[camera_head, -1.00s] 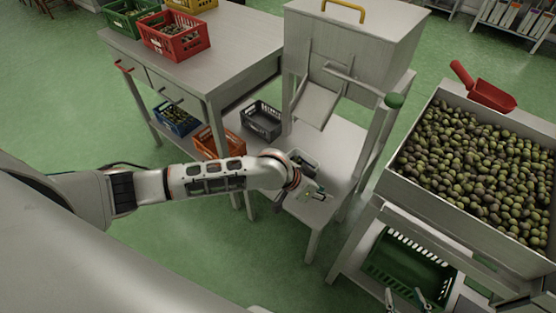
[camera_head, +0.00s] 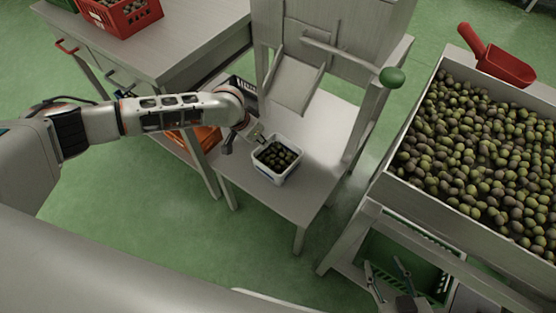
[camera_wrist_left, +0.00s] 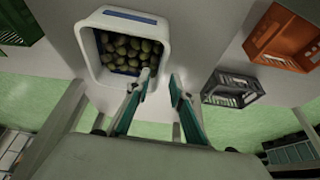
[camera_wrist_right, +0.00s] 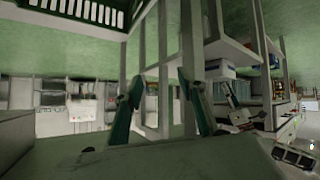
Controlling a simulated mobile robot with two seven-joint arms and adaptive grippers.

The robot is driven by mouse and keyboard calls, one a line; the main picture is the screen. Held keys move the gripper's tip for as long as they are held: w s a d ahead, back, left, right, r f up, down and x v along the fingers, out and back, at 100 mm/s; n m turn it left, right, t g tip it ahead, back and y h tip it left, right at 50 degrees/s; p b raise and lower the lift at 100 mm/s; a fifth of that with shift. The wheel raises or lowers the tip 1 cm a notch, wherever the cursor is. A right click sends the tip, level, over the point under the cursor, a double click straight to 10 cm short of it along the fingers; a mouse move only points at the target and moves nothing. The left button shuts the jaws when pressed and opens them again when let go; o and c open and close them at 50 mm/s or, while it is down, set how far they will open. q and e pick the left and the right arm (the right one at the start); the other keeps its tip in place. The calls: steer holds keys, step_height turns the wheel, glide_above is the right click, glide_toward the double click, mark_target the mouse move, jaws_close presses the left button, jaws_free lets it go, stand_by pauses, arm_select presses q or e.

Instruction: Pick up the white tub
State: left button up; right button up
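The white tub (camera_head: 277,174), square and full of dark green olives, stands upright on the low grey table below the chute. My left gripper (camera_head: 259,138) is at the tub's far left rim. In the left wrist view its two fingers (camera_wrist_left: 160,78) are apart with nothing clearly held. One finger overlaps the tub (camera_wrist_left: 92,62) near its rim and the other lies just outside it; I cannot tell whether they touch it. My right gripper (camera_head: 388,264) is open and empty at the lower right, beside the olive bin's stand. Its spread fingers also show in the right wrist view (camera_wrist_right: 160,82).
A large olive bin (camera_head: 404,110) with a red scoop (camera_head: 508,66) is at right. An orange crate (camera_head: 205,137) sits under the left table. The low table's front is bare.

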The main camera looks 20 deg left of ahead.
arm_select(q)
steer(key=x, duration=0.1)
steer(key=b+x, duration=0.1)
steer(key=x, duration=0.2)
steer(key=shift+s+a+f+b, duration=0.15)
steer(key=shift+s+f+b, duration=0.05)
steer(key=shift+f+b, duration=0.2)
steer(key=shift+w+r, duration=0.2)
steer(key=shift+r, duration=0.15)
steer(key=shift+f+p, duration=0.3)
jaws_close()
